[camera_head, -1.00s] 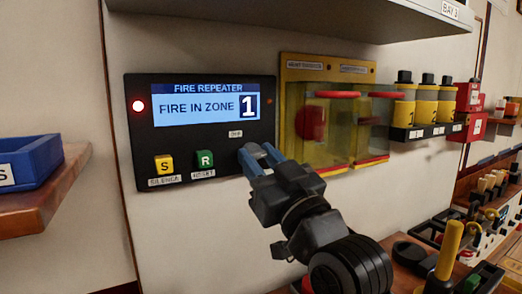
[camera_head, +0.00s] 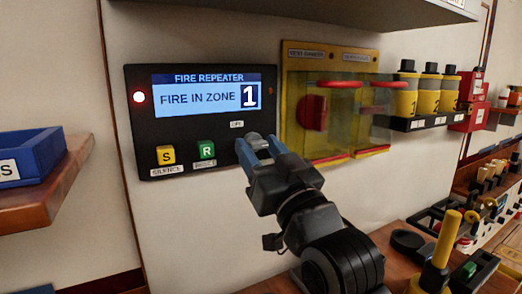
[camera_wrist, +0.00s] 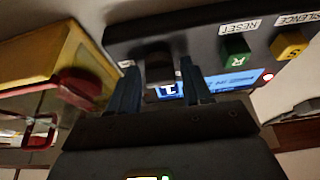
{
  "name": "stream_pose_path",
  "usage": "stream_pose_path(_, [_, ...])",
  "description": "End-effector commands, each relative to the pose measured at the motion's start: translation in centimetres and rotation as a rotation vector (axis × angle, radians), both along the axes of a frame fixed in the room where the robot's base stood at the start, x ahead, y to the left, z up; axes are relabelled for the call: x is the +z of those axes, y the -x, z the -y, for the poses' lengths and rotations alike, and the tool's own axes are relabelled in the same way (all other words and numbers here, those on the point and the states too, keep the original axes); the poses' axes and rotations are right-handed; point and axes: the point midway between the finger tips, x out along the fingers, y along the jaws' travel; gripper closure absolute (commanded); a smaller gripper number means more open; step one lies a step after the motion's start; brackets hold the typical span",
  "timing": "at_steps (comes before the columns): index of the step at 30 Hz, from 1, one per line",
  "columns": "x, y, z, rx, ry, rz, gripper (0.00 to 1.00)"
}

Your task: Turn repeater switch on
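The fire repeater panel (camera_head: 140,115) is a black box on the wall. Its lit screen (camera_head: 205,95) reads "FIRE IN ZONE 1". A yellow S button (camera_head: 166,155) and a green R button (camera_head: 206,150) sit below the screen. The repeater switch, a dark grey knob (camera_head: 253,138) under a small label, is at the panel's lower right. My gripper (camera_head: 258,150) is at this knob. In the wrist view the knob (camera_wrist: 157,62) lies between my two blue fingers, with gaps on either side. My fingers are apart. Whether they touch the knob is unclear.
A yellow box (camera_head: 290,100) with clear covers over red handles is mounted just right of the panel. Yellow-and-black cylinders (camera_head: 430,95) stand on a rack further right. A blue bin (camera_head: 40,155) sits on a shelf at left. A grey shelf (camera_head: 330,15) overhangs above.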

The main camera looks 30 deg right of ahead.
Motion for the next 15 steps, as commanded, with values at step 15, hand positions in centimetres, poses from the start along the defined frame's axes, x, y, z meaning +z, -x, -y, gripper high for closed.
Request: stream_pose_path(15, [-0.7, 1.4, 0.0, 0.0, 0.001, 0.001, 0.4])
